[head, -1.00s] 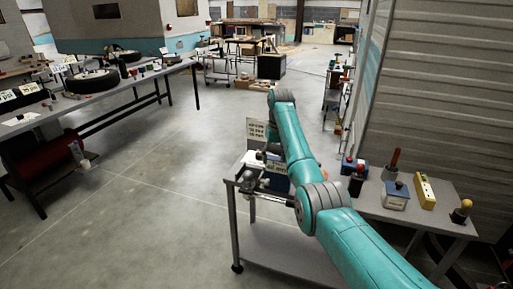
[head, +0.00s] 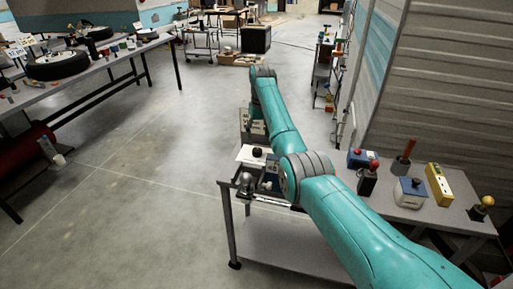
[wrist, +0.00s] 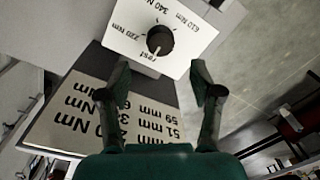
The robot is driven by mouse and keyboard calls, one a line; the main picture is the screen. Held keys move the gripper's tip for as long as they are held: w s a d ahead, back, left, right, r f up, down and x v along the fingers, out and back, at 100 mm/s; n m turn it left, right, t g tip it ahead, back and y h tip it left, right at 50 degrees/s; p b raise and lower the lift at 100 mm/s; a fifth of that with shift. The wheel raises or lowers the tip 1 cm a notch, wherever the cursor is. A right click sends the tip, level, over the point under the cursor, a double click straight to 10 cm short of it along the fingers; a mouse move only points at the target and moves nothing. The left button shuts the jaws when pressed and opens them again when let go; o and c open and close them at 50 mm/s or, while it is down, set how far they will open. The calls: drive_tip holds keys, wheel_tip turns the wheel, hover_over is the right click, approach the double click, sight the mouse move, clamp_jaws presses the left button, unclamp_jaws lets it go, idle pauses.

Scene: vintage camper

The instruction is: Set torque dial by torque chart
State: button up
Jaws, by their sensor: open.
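In the wrist view, a white dial plate (wrist: 190,27) carries a black round knob (wrist: 159,40). The plate reads, upside down, "rest", "220 Nm", "340 Nm" and "610 Nm". A pale mark on the knob seems to face "rest". The torque chart (wrist: 85,113) lies nearer, also upside down, pairing mm sizes with Nm values; my fingers hide part of it. My gripper (wrist: 161,92) is open and empty, its fingertips apart just short of the plate. In the head view, the knob (head: 258,152) sits on the white plate (head: 246,157) beside my arm.
The dial stands on a grey cart (head: 285,245). A metal fixture (head: 247,186) is at its front left corner. To the right are a blue box (head: 361,157), a white-and-blue box (head: 410,192) and a yellow block (head: 439,184). Open floor lies left.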

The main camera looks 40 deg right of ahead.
sight(257, 149)
drive_tip(key=f, duration=0.7)
drive_tip(key=shift+a+f, duration=0.1)
drive_tip(key=shift+a, duration=0.1)
drive_tip(key=c, duration=1.1)
